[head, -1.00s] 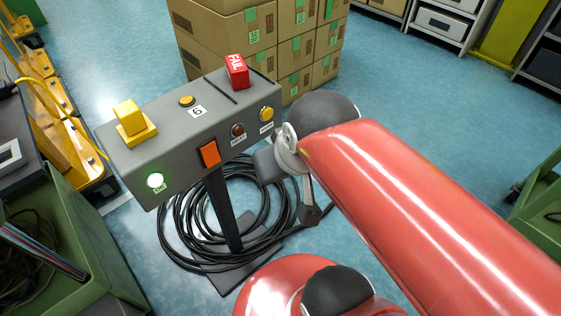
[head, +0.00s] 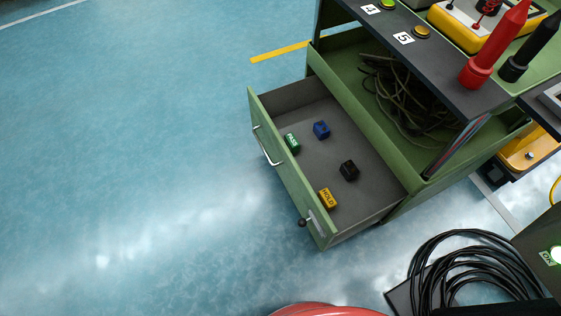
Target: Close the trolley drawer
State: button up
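The green trolley (head: 440,172) stands at the right of the head view. Its drawer (head: 285,180) is pulled far out toward the left. The drawer front has a silver bar handle (head: 266,147) and a dark round knob (head: 303,222) near its lower end. Inside the drawer lie a green block (head: 292,143), a blue block (head: 321,130), a black block (head: 349,170) and a yellow block (head: 327,198), apart from one another. My gripper is out of view.
Black coiled cable (head: 470,270) lies on the floor at the lower right, beside a grey control box (head: 545,245) with a green light. Red and black probes (head: 495,48) stand on the trolley's top. The blue floor left of the drawer is clear.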

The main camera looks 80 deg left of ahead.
aim_at(367, 199)
jog(key=u, duration=2.85)
